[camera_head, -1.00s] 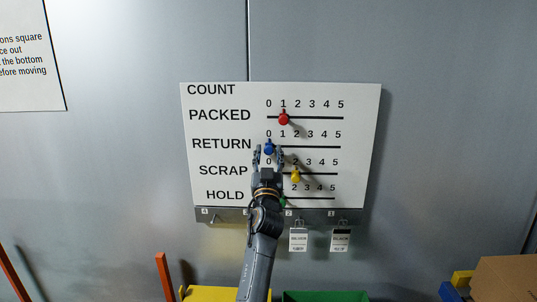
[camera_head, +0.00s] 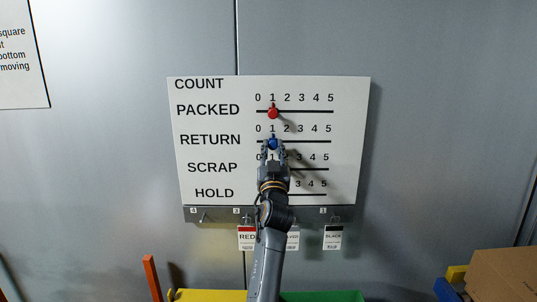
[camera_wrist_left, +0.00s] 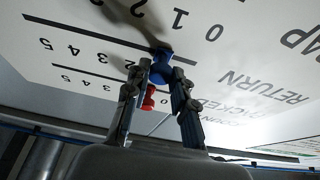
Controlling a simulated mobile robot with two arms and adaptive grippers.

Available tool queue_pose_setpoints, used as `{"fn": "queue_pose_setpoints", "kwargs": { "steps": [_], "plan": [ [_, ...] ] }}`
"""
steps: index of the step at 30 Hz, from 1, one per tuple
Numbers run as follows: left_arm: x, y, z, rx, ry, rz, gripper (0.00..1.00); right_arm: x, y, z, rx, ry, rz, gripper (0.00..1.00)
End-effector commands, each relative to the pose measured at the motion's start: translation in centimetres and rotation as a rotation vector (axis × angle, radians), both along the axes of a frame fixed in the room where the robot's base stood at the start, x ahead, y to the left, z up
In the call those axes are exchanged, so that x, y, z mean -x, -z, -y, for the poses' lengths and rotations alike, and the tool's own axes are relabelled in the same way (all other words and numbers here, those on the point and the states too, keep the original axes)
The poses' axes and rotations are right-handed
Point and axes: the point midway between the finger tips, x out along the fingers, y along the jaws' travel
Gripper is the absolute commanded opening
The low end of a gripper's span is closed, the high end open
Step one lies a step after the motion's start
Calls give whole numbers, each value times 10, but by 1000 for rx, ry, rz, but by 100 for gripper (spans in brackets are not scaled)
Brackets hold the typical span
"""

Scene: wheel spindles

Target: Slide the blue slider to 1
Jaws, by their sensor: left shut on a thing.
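The white count board (camera_head: 350,120) hangs on the grey metal wall. The blue slider (camera_head: 273,143) is on the RETURN row, under the number 1; it also shows in the left wrist view (camera_wrist_left: 162,66). My left gripper (camera_head: 272,150) reaches up from below and is shut on the blue slider. In the left wrist view its two fingers (camera_wrist_left: 160,85) sit on either side of the blue knob. The red slider (camera_head: 273,113) is at 1 on the PACKED row above. My gripper and arm hide the left part of the SCRAP and HOLD rows. My right gripper is not in view.
A hook rail (camera_head: 270,216) with hanging tags, including a red one (camera_head: 247,238), runs below the board. Yellow (camera_head: 210,296) and green (camera_head: 322,296) bins stand at the bottom. A cardboard box (camera_head: 505,275) is at lower right.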

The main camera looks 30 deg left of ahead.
Motion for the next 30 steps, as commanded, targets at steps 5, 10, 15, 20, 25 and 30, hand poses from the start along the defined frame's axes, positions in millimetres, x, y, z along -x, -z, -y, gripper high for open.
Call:
{"fn": "queue_pose_setpoints", "kwargs": {
  "steps": [5,10,15,20,25,30],
  "plan": [
    [0,0,-1,2,-1,-2,29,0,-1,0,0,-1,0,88],
    [0,0,-1,1,-1,-2,48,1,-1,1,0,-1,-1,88],
    [0,0,-1,1,-1,-2,48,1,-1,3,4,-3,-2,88],
    [6,5,4,2,0,-3,48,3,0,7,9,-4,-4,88],
    [28,16,17,3,0,-4,48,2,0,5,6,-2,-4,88],
    [48,25,30,3,0,-4,48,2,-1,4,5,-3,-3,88]
  ]
}}
